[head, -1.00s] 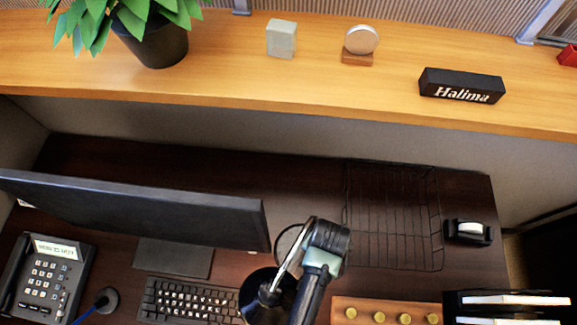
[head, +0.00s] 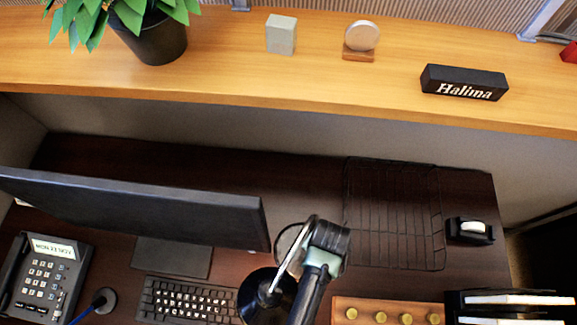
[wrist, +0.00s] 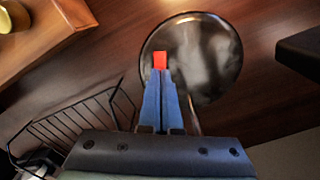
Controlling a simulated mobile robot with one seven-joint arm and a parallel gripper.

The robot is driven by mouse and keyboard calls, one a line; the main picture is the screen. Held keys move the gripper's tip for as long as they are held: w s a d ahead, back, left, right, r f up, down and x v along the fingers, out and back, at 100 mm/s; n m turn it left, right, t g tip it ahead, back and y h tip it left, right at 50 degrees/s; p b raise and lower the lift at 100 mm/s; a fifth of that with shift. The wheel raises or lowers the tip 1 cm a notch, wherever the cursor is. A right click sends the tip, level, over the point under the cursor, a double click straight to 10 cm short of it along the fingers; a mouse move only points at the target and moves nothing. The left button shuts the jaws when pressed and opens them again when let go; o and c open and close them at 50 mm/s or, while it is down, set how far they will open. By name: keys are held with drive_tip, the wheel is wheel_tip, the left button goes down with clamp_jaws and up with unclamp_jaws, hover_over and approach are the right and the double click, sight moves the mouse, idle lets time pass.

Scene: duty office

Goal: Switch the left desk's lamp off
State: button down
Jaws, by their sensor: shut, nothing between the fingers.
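In the wrist view a glossy black disc, which looks like the lamp's base (wrist: 205,60), lies on the wood. A small red block, apparently its switch (wrist: 160,60), shows at the disc's left part. My gripper (wrist: 162,75) is shut and empty, its blue fingertips right at the red block; I cannot tell whether they touch. Whether the lamp is lit cannot be told.
A wire tray (head: 395,266) lies behind the lamp and also shows in the wrist view (wrist: 70,125). A wooden holder with yellow knobs (head: 385,301) is right of the lamp. The monitor (head: 140,212), keyboard (head: 185,300) and phone (head: 45,275) are left. A shelf runs behind.

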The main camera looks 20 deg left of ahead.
drive_tip(key=shift+s+f, duration=0.1)
wheel_tip(320, 180, up, 7)
drive_tip(key=p, duration=0.7)
drive_tip(key=shift+p, duration=0.3)
idle(0.5)
